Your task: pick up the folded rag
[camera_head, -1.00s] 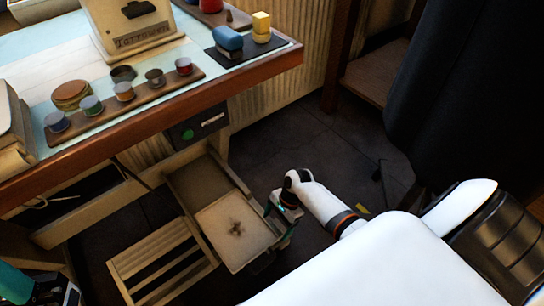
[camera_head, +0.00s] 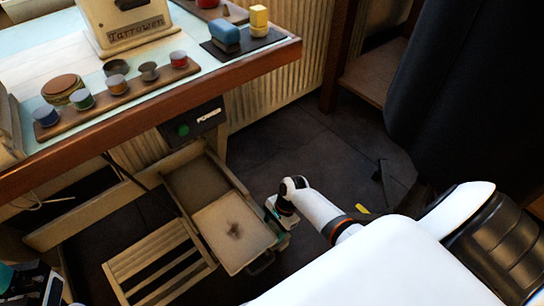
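A flat, pale beige square with a dark stain (camera_head: 236,232) lies in the front part of the open drawer (camera_head: 196,184) below the table. It looks like the folded rag, though I cannot be sure it is cloth. My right gripper (camera_head: 279,215) is beside the drawer's right front corner, pointing down. Its fingers are small and dark here, so their opening is unclear. My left gripper (camera_head: 40,286) shows only in part at the lower left corner, away from the drawer. Its fingertips are not clear.
The table edge (camera_head: 150,115) overhangs the drawer's back. A slatted wooden piece (camera_head: 160,262) stands left of the drawer. The drawer handle (camera_head: 262,263) is at its front. Paint pots on a wooden strip (camera_head: 128,95) are on the table. A dark curtain (camera_head: 460,90) hangs at right.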

